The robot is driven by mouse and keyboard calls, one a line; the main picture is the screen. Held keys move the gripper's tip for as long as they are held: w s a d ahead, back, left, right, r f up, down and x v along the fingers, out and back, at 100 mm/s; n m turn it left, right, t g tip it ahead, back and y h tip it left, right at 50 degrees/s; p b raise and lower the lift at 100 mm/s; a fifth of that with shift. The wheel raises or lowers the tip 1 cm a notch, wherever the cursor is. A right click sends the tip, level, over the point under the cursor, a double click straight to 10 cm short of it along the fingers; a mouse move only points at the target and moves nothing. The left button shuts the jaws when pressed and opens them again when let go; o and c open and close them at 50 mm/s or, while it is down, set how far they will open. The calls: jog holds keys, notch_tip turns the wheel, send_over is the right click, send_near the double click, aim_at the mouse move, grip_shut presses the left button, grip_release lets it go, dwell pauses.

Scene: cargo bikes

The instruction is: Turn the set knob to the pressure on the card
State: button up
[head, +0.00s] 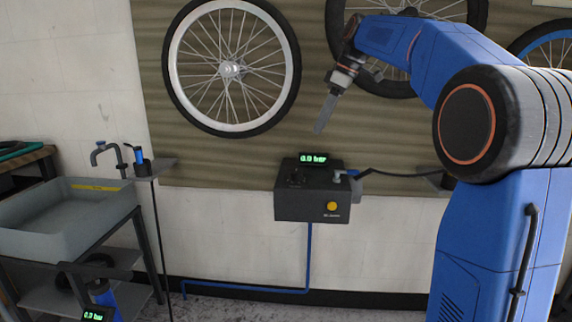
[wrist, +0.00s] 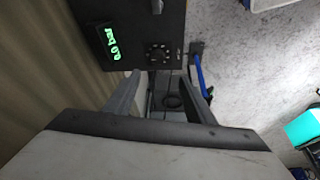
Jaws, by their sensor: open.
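The dark control box (head: 312,206) is on the wall at the middle of the head view, with a green lit display (head: 313,159) on top. The display also shows in the wrist view (wrist: 108,42); its digits are too small to read surely. The dark round set knob (head: 296,178) is on the box's sloped top; the wrist view shows it with marks around it (wrist: 158,53). My gripper (head: 322,124) is above the box, apart from it. Its two fingers are spread and empty in the wrist view (wrist: 161,76), below the knob in the picture. I cannot make out a card.
A yellow button (head: 332,206) is on the box front. A dark hose (head: 400,173) runs right from the box, and a blue pipe (head: 308,260) runs down. Wheels (head: 231,70) hang above. A grey sink (head: 65,215) and a small shelf (head: 155,166) stand left.

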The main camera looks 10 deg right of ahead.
send_near(296, 171)
jog(key=x, duration=0.8)
jog(key=shift+s+f, duration=0.1)
jog(key=shift+f, duration=0.1)
jog(key=shift+c, duration=0.3)
jog(key=c, duration=1)
